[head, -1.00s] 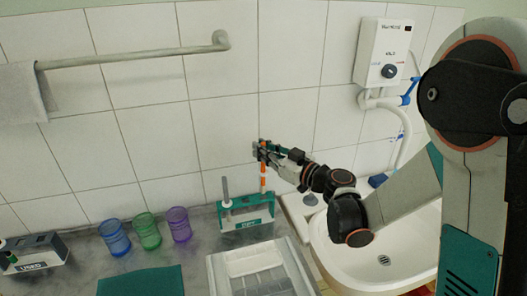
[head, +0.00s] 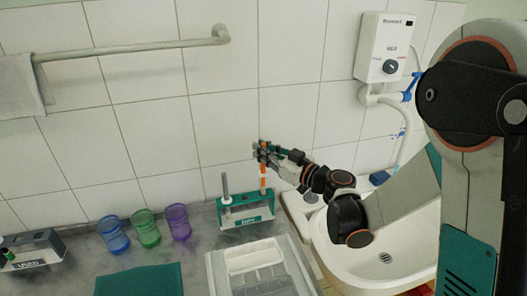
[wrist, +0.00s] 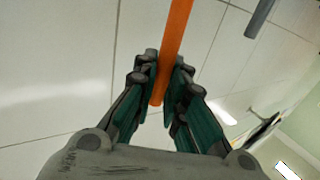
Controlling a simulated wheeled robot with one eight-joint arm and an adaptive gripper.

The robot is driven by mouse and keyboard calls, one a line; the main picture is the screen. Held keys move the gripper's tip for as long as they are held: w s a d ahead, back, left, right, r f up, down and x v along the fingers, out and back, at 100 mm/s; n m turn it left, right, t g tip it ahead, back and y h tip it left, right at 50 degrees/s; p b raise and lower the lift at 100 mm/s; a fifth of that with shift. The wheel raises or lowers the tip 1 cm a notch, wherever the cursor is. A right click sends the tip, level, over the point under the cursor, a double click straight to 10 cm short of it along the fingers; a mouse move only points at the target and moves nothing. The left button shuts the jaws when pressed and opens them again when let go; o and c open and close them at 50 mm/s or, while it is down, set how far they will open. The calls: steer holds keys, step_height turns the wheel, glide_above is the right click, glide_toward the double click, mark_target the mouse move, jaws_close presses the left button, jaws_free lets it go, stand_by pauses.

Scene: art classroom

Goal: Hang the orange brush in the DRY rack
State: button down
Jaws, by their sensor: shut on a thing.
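My gripper (head: 264,152) is shut on the orange brush (head: 263,178), which hangs upright below the fingers. In the wrist view the orange handle (wrist: 173,40) lies between the two fingers. The DRY rack (head: 246,212) is a green and white stand on the counter, with a grey-handled brush (head: 225,188) upright at its left end. The orange brush is at the rack's right end, and its lower part reaches down to the rack. I cannot tell whether it touches the rack or sits in a slot.
A white tray (head: 215,270) lies in front of the rack. Blue (head: 113,235), green (head: 146,229) and purple (head: 178,222) cups stand to the left. The USED rack (head: 30,265) is at the far left. A sink (head: 395,255) is at the right, and a tiled wall is behind.

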mark_target(265, 173)
steer(key=shift+f+b, duration=1.55)
steer(key=shift+f, duration=0.3)
steer(key=shift+f+b, duration=0.95)
steer(key=shift+f, duration=1.05)
steer(key=c, duration=1.6)
jaws_free()
steer(key=shift+o, duration=0.2)
